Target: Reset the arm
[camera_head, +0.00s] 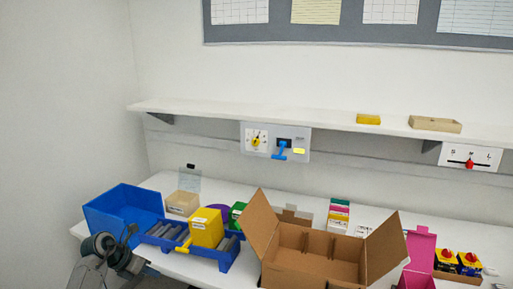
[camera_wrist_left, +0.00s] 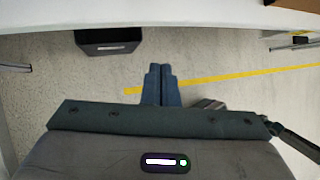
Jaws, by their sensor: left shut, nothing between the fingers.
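My left arm is at the lower left of the head view, with the left gripper (camera_head: 131,233) beside the blue bin at the table's left end. In the left wrist view the gripper's two fingers (camera_wrist_left: 162,72) are pressed together with nothing between them, above the floor. My right gripper is in neither view. A white switch panel (camera_head: 264,156) is on the wall below the shelf. It has a dial with a yellow knob (camera_head: 257,137) and a blue lever (camera_head: 281,150). The left gripper is well apart from it.
The table holds a blue bin (camera_head: 122,212), a blue tray (camera_head: 222,260) with a yellow box (camera_head: 206,228), and an open cardboard box (camera_head: 313,270). A panel with a red knob (camera_head: 470,163) is at right. A shelf (camera_head: 300,116) runs above. Bare floor (camera_wrist_left: 225,60) lies below the gripper.

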